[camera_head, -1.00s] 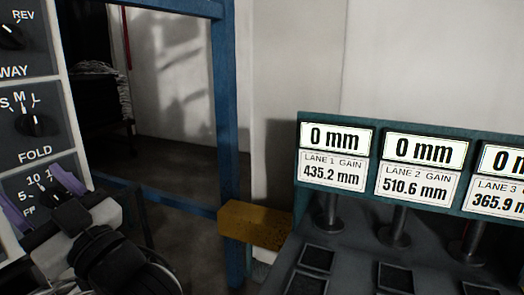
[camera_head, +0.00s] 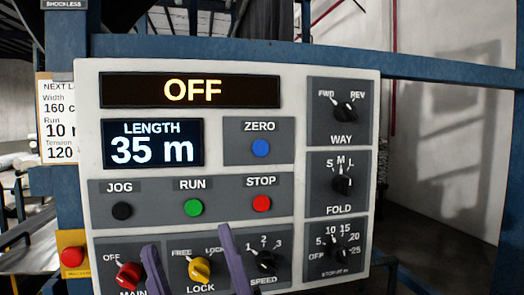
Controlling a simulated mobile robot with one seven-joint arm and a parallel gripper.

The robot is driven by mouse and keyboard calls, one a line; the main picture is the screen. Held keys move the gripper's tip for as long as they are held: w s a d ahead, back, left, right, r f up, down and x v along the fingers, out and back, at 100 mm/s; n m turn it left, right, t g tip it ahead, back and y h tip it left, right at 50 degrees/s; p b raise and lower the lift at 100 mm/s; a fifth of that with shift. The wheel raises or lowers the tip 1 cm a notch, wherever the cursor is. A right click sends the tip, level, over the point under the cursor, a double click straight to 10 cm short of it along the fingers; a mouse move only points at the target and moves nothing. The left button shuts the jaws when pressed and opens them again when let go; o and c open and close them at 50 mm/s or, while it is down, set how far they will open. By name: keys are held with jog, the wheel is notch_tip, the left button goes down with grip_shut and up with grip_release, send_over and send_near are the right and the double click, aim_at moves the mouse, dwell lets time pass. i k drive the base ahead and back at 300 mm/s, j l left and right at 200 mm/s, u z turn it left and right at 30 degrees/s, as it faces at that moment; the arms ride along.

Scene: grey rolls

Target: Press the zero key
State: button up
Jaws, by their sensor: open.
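The zero key (camera_head: 261,148) is a round blue button under the label ZERO, in the upper middle of the white control panel (camera_head: 340,73). It is fully visible. The length display (camera_head: 153,144) to its left reads 35 m, and the top display (camera_head: 192,90) reads OFF. My gripper (camera_head: 188,238) shows as two purple fingers spread apart at the bottom of the view, open and empty. In the picture its fingertips are below and left of the zero key, in front of the lower knob row. I cannot tell their distance from the panel.
Black JOG (camera_head: 122,210), green RUN (camera_head: 194,207) and red STOP (camera_head: 262,203) buttons lie below the displays. Red MAIN (camera_head: 129,275), yellow LOCK (camera_head: 199,270) and black SPEED (camera_head: 265,261) knobs are lower. Right are WAY, FOLD and stop knobs. A red button (camera_head: 72,257) sits left.

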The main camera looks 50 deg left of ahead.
aim_at(260, 148)
jog(key=u, duration=1.25)
